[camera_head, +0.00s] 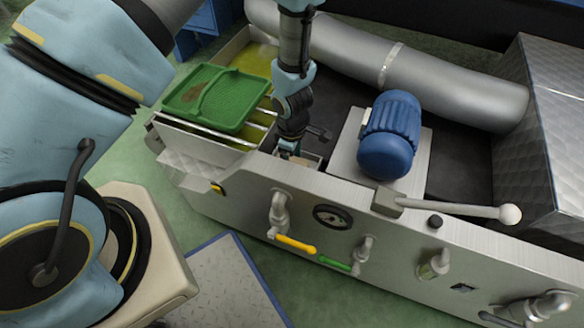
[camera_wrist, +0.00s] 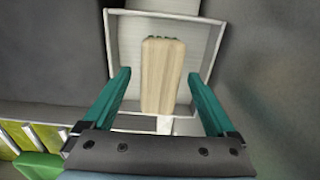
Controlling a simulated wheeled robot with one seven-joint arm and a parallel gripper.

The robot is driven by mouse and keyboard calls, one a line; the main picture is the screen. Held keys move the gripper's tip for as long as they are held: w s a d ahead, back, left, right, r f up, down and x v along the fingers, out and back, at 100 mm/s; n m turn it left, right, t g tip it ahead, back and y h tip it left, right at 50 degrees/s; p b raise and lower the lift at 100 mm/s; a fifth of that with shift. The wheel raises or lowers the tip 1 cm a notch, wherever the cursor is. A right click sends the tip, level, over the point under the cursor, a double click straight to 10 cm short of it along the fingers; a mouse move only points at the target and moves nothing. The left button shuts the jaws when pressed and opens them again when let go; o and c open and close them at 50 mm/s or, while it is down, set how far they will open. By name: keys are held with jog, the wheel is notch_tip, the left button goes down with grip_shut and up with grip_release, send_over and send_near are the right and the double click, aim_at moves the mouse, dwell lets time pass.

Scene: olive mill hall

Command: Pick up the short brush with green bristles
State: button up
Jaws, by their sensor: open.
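The short brush (camera_wrist: 163,75) shows in the wrist view as a pale wooden block, with a little of its green bristles at the far end. It lies in a small white open box (camera_wrist: 206,60). My gripper (camera_wrist: 164,72) is open, with one teal finger on each side of the brush and a gap to it on both sides. In the head view my gripper (camera_head: 289,152) points down at the box (camera_head: 310,160) on the machine's edge. The brush is mostly hidden there by my gripper and the machine's front wall.
A green tray (camera_head: 217,97) rests on rails left of my gripper. A blue motor (camera_head: 390,135) stands to the right, with a white-knobbed lever (camera_head: 455,208) in front. A thick grey pipe (camera_head: 440,80) runs behind.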

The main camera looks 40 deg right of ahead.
jog(key=shift+c, duration=0.2)
grip_shut()
dwell(0.6)
